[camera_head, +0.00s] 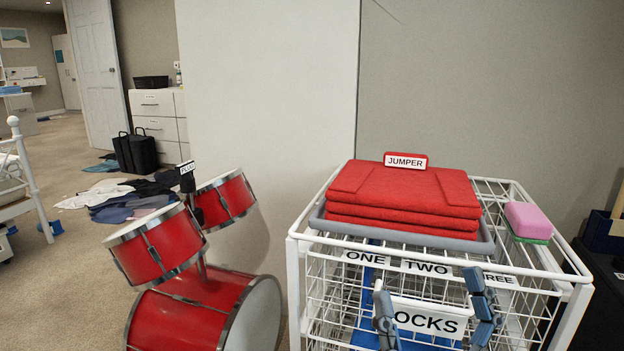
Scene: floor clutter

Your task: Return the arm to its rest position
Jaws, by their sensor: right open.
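My right gripper (433,312) shows at the bottom right of the head view. Its two blue-grey fingers stand wide apart, open, with nothing seen between them but the rack behind. The fingers are in front of a white wire rack (577,318), either side of its label reading "OCKS", whose first letter is covered. I cannot tell whether they touch the rack. The rest of my right arm is below the picture. My left gripper is not in view.
Folded red jumpers (405,190) lie in a grey tray (478,244) on the rack, beside a pink block (528,218). A red drum set (190,310) stands to the left. Clothes (125,204) are strewn on the floor behind it. A wall closes off the back.

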